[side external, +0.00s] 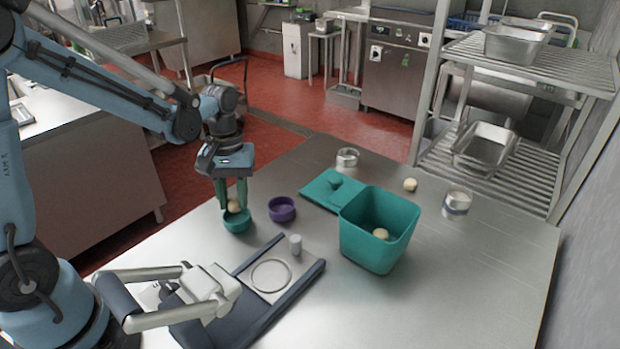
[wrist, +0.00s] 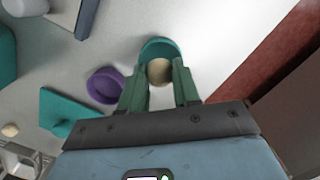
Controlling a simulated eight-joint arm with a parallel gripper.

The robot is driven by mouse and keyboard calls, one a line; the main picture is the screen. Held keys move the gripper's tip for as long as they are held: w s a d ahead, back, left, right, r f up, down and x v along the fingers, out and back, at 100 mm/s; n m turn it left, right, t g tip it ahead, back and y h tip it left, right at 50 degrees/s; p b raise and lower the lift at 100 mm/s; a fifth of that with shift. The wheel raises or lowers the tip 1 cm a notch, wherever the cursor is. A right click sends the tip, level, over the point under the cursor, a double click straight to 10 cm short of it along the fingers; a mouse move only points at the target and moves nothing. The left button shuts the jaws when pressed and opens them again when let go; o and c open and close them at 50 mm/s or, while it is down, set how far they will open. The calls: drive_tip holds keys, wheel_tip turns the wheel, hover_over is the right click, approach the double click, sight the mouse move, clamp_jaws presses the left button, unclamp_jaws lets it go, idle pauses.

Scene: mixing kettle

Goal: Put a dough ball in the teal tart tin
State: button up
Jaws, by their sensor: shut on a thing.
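The teal tart tin (side external: 237,226) stands on the steel table at the left, below my gripper (side external: 233,204). My gripper points down and is shut on a pale dough ball (side external: 234,207). The ball is at the tin's opening; I cannot tell whether it touches the tin. In the wrist view the dough ball (wrist: 160,71) shows between the green fingers, overlapping the near part of the teal tin (wrist: 158,45).
A purple tin (side external: 282,209) stands just right of the teal tin. A teal lid (side external: 331,190) lies left of the tub. A grey tray-like device (side external: 262,285) with a small cylinder (side external: 295,244) is in front. Metal containers (side external: 347,157) stand farther back.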

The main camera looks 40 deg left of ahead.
drive_tip(key=shift+f, duration=0.35)
drive_tip(key=shift+f, duration=0.35)
idle(0.7)
drive_tip(key=o, duration=1.5)
drive_tip(key=shift+r, duration=3.5)
